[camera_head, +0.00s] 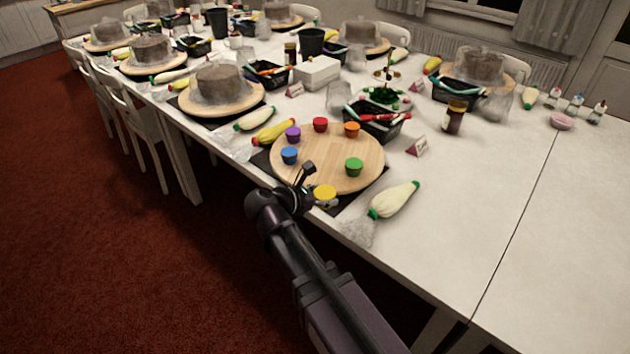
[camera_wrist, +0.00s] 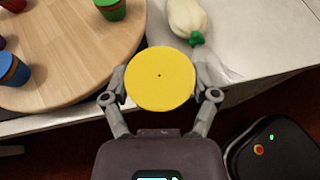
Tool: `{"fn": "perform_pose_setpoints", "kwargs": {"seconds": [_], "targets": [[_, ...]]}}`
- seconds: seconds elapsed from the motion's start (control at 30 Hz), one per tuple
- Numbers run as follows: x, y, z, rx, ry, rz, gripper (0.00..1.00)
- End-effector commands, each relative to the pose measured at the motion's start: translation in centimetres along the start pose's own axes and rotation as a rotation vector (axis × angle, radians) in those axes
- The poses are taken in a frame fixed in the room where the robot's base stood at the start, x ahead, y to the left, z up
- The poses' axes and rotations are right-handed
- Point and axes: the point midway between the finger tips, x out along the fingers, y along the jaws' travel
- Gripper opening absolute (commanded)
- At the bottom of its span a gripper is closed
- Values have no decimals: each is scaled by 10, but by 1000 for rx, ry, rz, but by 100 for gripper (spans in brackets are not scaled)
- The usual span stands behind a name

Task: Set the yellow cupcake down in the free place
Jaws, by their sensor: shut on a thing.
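The yellow cupcake (camera_head: 325,192) is held in my gripper (camera_head: 317,198) at the near edge of the round wooden turntable (camera_head: 325,140). In the wrist view the yellow cupcake (camera_wrist: 160,79) shows its flat round top between the two fingers of my gripper (camera_wrist: 160,95). On the turntable stand a blue cupcake (camera_head: 289,155), a purple one (camera_head: 293,134), a red one (camera_head: 320,125), an orange one (camera_head: 352,130) and a green one (camera_head: 354,167). The near rim between blue and green is bare. I cannot tell the yellow cupcake's height above the surface.
A white piping bag with a green tip (camera_head: 394,200) lies right of the turntable. A yellow piping bag (camera_head: 273,132) lies to its left.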

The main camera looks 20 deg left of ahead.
Motion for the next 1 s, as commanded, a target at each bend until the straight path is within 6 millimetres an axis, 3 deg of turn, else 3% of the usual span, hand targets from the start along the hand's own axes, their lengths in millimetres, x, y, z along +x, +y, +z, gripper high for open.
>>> {"fn": "perform_pose_setpoints", "kwargs": {"seconds": [0.27,0.47,1.0], "targets": [[0,2,1,0,0,1,29],[6,14,2,0,0,0,29],[53,100,11,0,0,2,29]]}}
